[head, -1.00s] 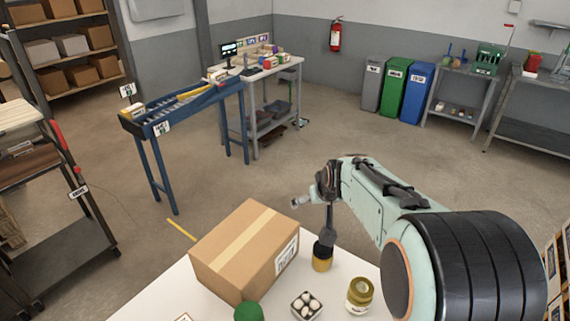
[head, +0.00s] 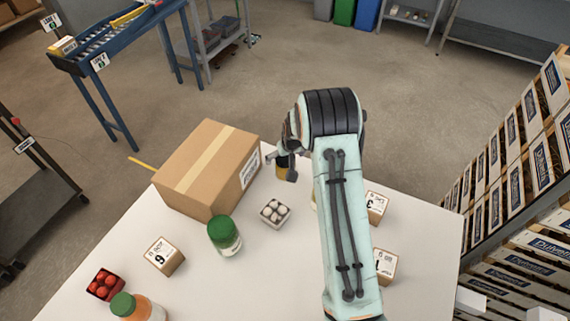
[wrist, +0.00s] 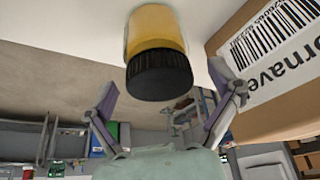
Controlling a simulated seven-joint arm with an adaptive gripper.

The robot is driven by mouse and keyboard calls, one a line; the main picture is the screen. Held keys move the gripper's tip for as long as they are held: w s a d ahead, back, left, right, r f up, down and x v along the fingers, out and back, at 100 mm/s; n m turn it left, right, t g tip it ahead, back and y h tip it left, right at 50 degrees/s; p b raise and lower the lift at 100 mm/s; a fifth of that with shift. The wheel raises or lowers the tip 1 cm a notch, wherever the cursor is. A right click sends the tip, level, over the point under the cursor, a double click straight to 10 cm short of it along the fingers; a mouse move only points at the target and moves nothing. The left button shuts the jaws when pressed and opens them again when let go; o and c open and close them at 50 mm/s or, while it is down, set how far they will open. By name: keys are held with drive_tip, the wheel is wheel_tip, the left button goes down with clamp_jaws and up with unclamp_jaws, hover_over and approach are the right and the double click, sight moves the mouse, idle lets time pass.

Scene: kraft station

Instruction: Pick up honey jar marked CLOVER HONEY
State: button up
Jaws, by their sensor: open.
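A jar with amber-yellow contents and a black lid (head: 282,172) stands at the far edge of the white table, just right of the large carton. It also shows in the wrist view as a yellow jar with a black lid (wrist: 160,72); no label is readable on it. My gripper (head: 281,165) is at this jar, partly covering it. In the wrist view my gripper (wrist: 162,82) is open, with one finger on each side of the lid; contact cannot be seen. A second jar, by my arm, is almost wholly hidden.
A large carton (head: 208,165) stands close left of the jar. The white table (head: 215,290) also holds an egg carton (head: 275,213), a green-lidded jar (head: 225,236), a small numbered box (head: 164,256), tomatoes (head: 105,285) and an orange bottle (head: 137,307). Two boxes stand right of my arm.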

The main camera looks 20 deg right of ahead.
drive_tip(key=c, duration=1.3)
